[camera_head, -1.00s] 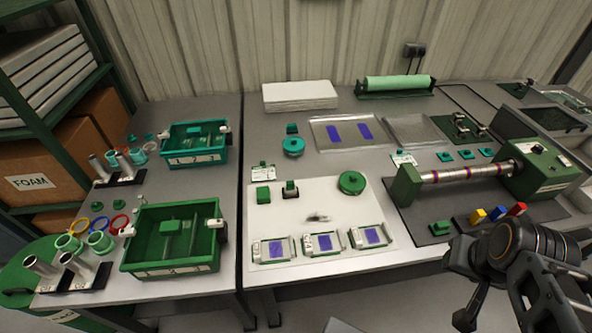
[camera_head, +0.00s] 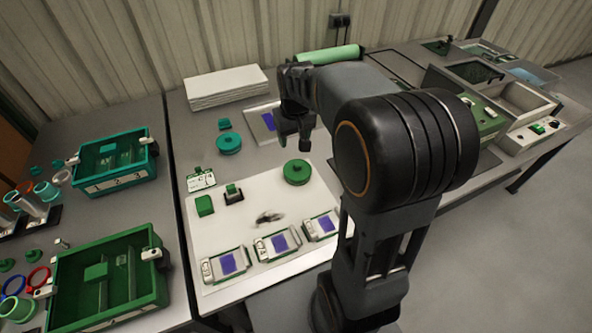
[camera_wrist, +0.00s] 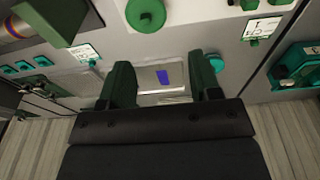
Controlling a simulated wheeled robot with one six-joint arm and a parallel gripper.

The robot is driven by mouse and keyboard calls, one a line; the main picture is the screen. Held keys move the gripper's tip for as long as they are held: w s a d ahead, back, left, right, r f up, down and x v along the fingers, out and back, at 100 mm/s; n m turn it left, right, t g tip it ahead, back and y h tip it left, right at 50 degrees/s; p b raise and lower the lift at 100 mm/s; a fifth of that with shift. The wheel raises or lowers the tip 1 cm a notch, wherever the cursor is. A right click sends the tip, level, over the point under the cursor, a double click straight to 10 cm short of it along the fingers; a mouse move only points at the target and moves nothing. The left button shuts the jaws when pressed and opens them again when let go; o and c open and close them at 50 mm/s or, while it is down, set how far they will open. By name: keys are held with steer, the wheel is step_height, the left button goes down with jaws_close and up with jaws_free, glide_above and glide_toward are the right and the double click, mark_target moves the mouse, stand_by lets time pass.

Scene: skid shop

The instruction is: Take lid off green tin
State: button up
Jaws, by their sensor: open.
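The green tin (camera_head: 297,172) is round, with its lid on and a small knob on top. It stands on the white mat (camera_head: 240,220) on the bench. The wrist view shows it at the top edge (camera_wrist: 146,14). My gripper (camera_head: 292,138) is above the bench, just beyond the tin in the head view. In the wrist view its two green fingers (camera_wrist: 161,76) are apart with nothing between them. The tin lies outside the fingers and apart from them.
A teal round tin (camera_head: 229,143) stands left of my gripper. A green block (camera_head: 204,206) and a small stamp-like piece (camera_head: 233,194) are on the mat, with several slide holders (camera_head: 278,243) along its front. Green (camera_head: 108,282) and teal (camera_head: 113,160) trays stand left. White sheets (camera_head: 226,87) are stacked behind.

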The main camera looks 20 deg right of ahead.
steer(key=w+d+f+g, duration=0.2)
steer(key=w+d+f, duration=0.3)
steer(key=w+f, duration=0.4)
glide_above(298, 165)
step_height(298, 165, down, 8)
steer(key=shift+s+r+b, duration=0.1)
steer(key=shift+r+b, duration=0.1)
steer(key=shift+b, duration=0.1)
steer(key=shift+a+f+p, duration=0.1)
steer(key=shift+f+p, duration=0.3)
steer(key=shift+f, duration=2.85)
steer(key=c, duration=1)
steer(key=shift+r, duration=0.15)
